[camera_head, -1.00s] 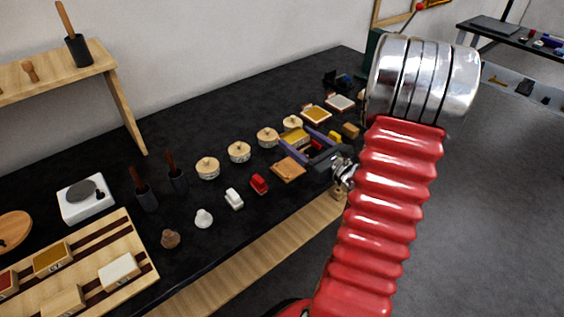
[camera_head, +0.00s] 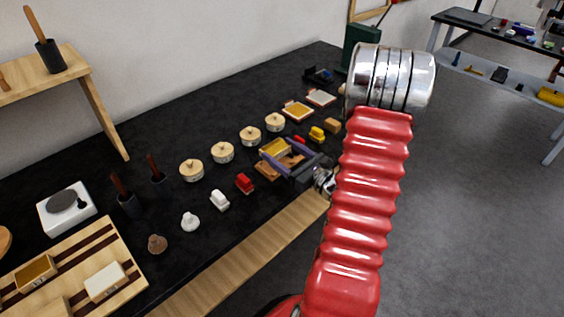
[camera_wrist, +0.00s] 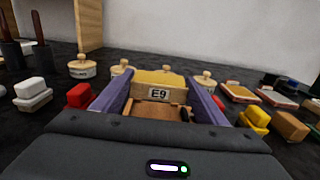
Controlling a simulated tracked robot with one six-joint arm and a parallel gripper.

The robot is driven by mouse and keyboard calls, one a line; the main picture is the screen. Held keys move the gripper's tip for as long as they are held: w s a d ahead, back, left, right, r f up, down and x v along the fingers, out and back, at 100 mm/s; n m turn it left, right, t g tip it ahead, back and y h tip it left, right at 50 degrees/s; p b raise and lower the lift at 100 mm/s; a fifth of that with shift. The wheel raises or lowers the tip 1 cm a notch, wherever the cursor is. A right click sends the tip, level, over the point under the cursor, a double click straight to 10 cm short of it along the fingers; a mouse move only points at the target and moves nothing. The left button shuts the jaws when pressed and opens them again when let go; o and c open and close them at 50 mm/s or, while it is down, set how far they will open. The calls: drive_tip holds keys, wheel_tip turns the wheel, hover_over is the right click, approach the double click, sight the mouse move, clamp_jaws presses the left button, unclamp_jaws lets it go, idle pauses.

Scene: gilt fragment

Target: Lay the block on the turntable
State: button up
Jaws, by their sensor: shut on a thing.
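My gripper (camera_head: 290,158), with purple fingers, is shut on a gilt-topped wooden block (camera_head: 275,148). In the wrist view the block (camera_wrist: 160,78) sits between the fingers, its E9 label facing me. A brown wooden piece (camera_head: 266,171) shows below the block; I cannot tell the gap between them. A white box with a grey round disc (camera_head: 67,203) stands at the left of the black table. A round wooden disc (camera_head: 4,240) is cut off at the left edge. I cannot tell which of these is the turntable.
Several lidded round pots (camera_head: 223,152) stand in a row behind my gripper. Dark cups with handles (camera_head: 127,203) and a striped rack (camera_head: 110,255) are at left.

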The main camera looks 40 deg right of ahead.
drive_tip(key=shift+f, duration=0.25)
drive_tip(key=shift+f, duration=1.9)
drive_tip(key=shift+f, duration=0.2)
drive_tip(key=o, duration=1.1)
drive_tip(key=shift+c, duration=0.2)
drive_tip(key=shift+s, duration=0.1)
drive_tip(key=s, duration=1.3)
drive_tip(key=shift+s, duration=0.35)
